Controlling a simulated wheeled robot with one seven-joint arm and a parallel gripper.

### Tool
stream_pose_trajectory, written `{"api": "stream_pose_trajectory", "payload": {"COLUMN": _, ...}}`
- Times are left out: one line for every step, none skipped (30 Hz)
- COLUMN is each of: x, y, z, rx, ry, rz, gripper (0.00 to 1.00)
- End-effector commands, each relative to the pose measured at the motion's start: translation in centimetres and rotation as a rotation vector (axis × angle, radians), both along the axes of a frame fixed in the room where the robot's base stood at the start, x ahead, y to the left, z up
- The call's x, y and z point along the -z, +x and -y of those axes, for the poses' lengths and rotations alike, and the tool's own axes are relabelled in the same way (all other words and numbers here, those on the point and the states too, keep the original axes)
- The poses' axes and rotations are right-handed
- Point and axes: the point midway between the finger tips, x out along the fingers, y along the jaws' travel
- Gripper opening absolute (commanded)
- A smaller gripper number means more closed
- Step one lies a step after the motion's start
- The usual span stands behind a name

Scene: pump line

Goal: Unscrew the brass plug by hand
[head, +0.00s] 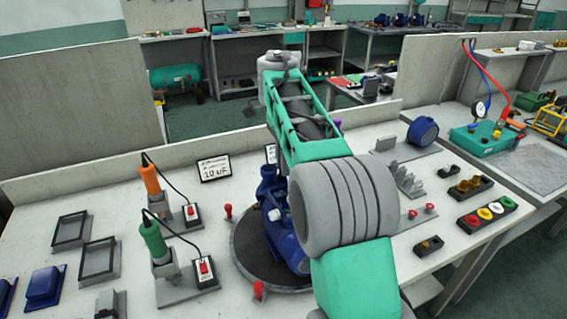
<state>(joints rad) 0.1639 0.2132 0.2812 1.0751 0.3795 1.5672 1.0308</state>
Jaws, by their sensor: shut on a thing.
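The blue pump (272,193) stands on a round dark turntable (243,262) in the middle of the bench. My arm crosses in front of it and covers much of its right side. A small white part shows on the pump's near side. I cannot make out the brass plug on the pump. My gripper does not show; it is probably hidden behind my own arm, so its hold cannot be seen.
Left of the pump stand an orange-handled driver (150,178) and a green-handled driver (154,240) with switch boxes. Right of it are a dark holder with a brass piece (429,246), a tray of brass fittings (469,187) and a tray of coloured caps (487,212).

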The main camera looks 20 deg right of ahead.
Motion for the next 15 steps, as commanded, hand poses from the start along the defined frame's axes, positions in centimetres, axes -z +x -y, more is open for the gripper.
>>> {"api": "stream_pose_trajectory", "payload": {"x": 0.17, "y": -0.23, "z": -0.08, "rx": 0.001, "ry": 0.004, "rz": -0.01, "gripper": 0.0}}
{"api": "stream_pose_trajectory", "payload": {"x": 0.18, "y": -0.24, "z": -0.08, "rx": 0.001, "ry": 0.005, "rz": -0.011, "gripper": 0.0}}
{"api": "stream_pose_trajectory", "payload": {"x": 0.18, "y": -0.25, "z": -0.08, "rx": 0.001, "ry": 0.005, "rz": -0.011, "gripper": 0.0}}
{"api": "stream_pose_trajectory", "payload": {"x": 0.19, "y": -0.26, "z": -0.08, "rx": -0.002, "ry": 0.005, "rz": -0.012, "gripper": 0.0}}
{"api": "stream_pose_trajectory", "payload": {"x": 0.2, "y": -0.26, "z": -0.08, "rx": -0.02, "ry": 0.005, "rz": -0.012, "gripper": 0.0}}
{"api": "stream_pose_trajectory", "payload": {"x": 0.2, "y": -0.26, "z": -0.06, "rx": -0.073, "ry": 0.005, "rz": -0.012, "gripper": 0.0}}
{"api": "stream_pose_trajectory", "payload": {"x": 0.21, "y": -0.25, "z": -0.07, "rx": -0.127, "ry": 0.006, "rz": -0.012, "gripper": 0.0}}
{"api": "stream_pose_trajectory", "payload": {"x": 0.21, "y": -0.24, "z": -0.07, "rx": -0.176, "ry": 0.006, "rz": -0.012, "gripper": 0.0}}
{"api": "stream_pose_trajectory", "payload": {"x": 0.21, "y": -0.23, "z": -0.08, "rx": -0.226, "ry": 0.005, "rz": -0.012, "gripper": 0.0}}
{"api": "stream_pose_trajectory", "payload": {"x": 0.21, "y": -0.22, "z": -0.09, "rx": -0.247, "ry": 0.006, "rz": -0.012, "gripper": 0.0}}
{"api": "stream_pose_trajectory", "payload": {"x": 0.22, "y": -0.22, "z": -0.1, "rx": -0.254, "ry": 0.006, "rz": -0.012, "gripper": 0.0}}
{"api": "stream_pose_trajectory", "payload": {"x": 0.23, "y": -0.22, "z": -0.11, "rx": -0.253, "ry": 0.006, "rz": -0.013, "gripper": 0.0}}
{"api": "stream_pose_trajectory", "payload": {"x": 0.23, "y": -0.22, "z": -0.11, "rx": -0.252, "ry": 0.006, "rz": -0.013, "gripper": 0.0}}
{"api": "stream_pose_trajectory", "payload": {"x": 0.24, "y": -0.22, "z": -0.1, "rx": -0.252, "ry": 0.006, "rz": -0.013, "gripper": 0.0}}
{"api": "stream_pose_trajectory", "payload": {"x": 0.24, "y": -0.22, "z": -0.1, "rx": -0.251, "ry": 0.006, "rz": -0.013, "gripper": 0.0}}
